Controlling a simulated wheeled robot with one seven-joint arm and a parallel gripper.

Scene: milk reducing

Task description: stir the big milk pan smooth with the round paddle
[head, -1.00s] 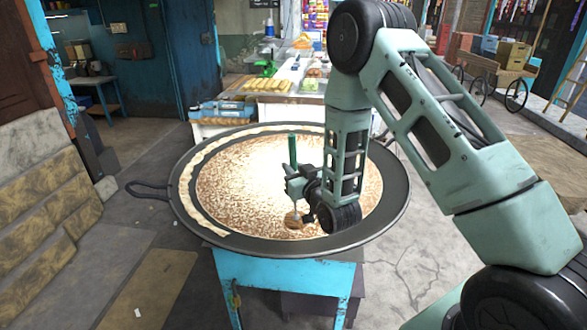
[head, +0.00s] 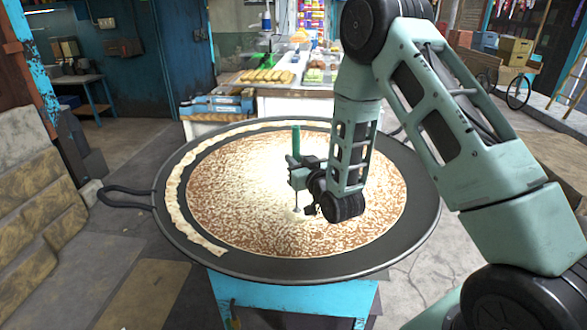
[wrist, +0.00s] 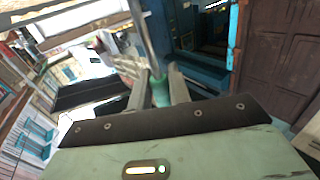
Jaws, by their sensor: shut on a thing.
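The big milk pan (head: 425,205) is wide and dark, and milk (head: 240,190) fills its middle, pale in the centre and mottled brown towards the edge. A cream-coloured strip (head: 177,205) lies along its left and back rim. My gripper (head: 300,178) is over the milk, right of and in front of the pan's centre. It is shut on the green handle of the paddle (head: 296,143), which stands about upright. The thin rod drops into the milk, and the round end is not clearly visible. In the wrist view, both fingers close on the green handle (wrist: 160,92).
The pan rests on a blue stand (head: 290,298), and its looped handle (head: 125,197) sticks out left. Behind is a white counter (head: 290,101) with food trays and bottles. Stone blocks (head: 30,200) stand at the left. Open floor (head: 510,165) shows at the right.

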